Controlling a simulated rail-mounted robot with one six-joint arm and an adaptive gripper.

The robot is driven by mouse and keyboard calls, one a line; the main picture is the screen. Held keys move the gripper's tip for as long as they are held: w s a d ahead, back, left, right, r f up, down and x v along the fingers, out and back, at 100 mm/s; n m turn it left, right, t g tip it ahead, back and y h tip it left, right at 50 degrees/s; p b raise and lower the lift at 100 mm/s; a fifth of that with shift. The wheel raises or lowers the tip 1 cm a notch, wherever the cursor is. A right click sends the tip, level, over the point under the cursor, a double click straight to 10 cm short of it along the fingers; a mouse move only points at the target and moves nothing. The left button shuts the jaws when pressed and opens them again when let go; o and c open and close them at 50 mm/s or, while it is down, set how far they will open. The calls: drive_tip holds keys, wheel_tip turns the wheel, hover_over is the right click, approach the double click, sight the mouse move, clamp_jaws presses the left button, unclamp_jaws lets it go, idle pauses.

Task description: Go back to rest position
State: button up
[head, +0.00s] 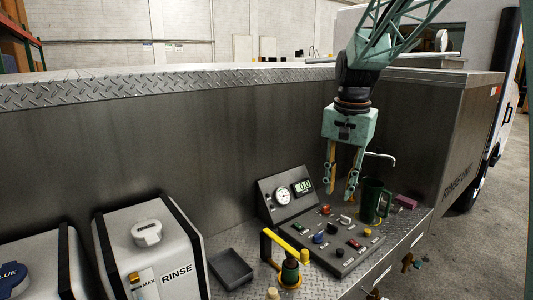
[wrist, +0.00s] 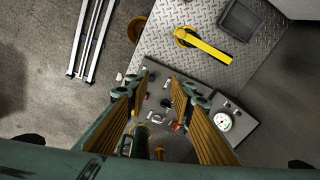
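My gripper (head: 340,188) hangs pointing down above the right part of the control panel (head: 318,238). Its two fingers are apart with nothing between them. In the wrist view the gripper (wrist: 158,98) also shows open, with the panel's switches and knobs below and between the fingers. A green mug (head: 373,200) stands just right of the gripper, at the panel's right end. In the wrist view the mug (wrist: 139,141) is partly hidden by a finger. From these views I cannot tell the exact gap between fingertips and panel.
A yellow-handled valve (head: 289,270) stands at the panel's left, beside a dark tray (head: 230,269). White RINSE (head: 150,250) and blue-capped (head: 35,268) containers are further left. A pink block (head: 406,202) lies right of the mug. A tall metal wall (head: 200,145) rises behind.

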drive_tip(key=s+r+n+t+b, duration=0.1)
drive_tip(key=s+r+n, duration=0.1)
drive_tip(key=s, duration=1.4)
drive_tip(key=s+r+n+t+b, duration=0.1)
drive_tip(key=s+r+n+b, duration=0.15)
drive_tip(key=s, duration=1.45)
drive_tip(key=s+f+n, duration=0.2)
drive_tip(key=s+f, duration=0.2)
drive_tip(key=s, duration=0.7)
drive_tip(key=shift+s+t, duration=0.3)
drive_tip(key=shift+s, duration=0.05)
